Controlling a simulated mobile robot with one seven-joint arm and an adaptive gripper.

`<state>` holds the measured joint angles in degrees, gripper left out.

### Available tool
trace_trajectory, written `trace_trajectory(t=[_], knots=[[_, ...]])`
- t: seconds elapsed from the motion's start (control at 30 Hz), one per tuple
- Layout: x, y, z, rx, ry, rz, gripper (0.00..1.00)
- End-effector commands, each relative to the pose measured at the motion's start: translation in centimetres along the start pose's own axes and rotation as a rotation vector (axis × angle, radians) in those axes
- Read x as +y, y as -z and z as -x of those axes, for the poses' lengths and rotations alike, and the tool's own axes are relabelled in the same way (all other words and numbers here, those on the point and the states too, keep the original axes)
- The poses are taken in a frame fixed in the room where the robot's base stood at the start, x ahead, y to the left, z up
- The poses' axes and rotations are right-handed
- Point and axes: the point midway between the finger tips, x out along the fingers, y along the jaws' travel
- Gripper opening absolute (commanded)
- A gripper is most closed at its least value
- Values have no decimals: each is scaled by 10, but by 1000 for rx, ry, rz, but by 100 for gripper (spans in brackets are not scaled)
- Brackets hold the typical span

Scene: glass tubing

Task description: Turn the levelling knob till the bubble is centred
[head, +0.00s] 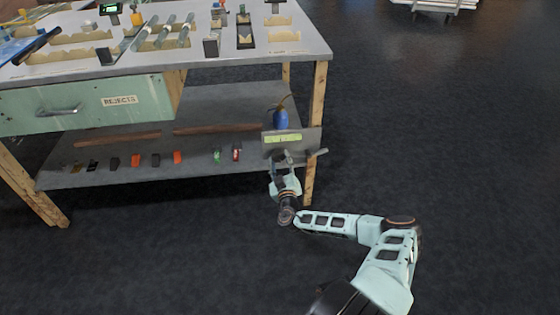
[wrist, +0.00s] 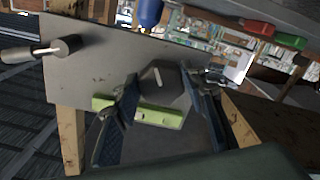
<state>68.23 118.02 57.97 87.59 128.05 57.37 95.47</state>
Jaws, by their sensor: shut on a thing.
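The levelling knob is a dark grey, blocky knob with a white mark (wrist: 160,88) on a grey panel (wrist: 85,75). My gripper (wrist: 159,75) has a finger on each side of the knob and is shut on it. In the head view my gripper (head: 280,158) reaches up to the panel (head: 309,139) by the bench's right front leg and hides most of the knob. The yellow-green level (head: 283,138) is above my gripper there. In the wrist view the level (wrist: 155,117) lies partly behind my left finger. I cannot make out the bubble.
A lever-like handle (head: 318,152) sticks out at the panel's right and also shows in the wrist view (wrist: 40,50). A blue bottle (head: 281,119) stands behind the panel. Several small items line the lower shelf (head: 90,181). The floor to the right is clear.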

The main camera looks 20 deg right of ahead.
Motion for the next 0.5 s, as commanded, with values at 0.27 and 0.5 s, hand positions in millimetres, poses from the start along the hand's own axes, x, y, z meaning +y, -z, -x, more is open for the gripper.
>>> trace_trajectory(t=[0.27,0.5], knots=[[-2,0,1,1,3,0,14],[-1,0,1,0,2,1,55]])
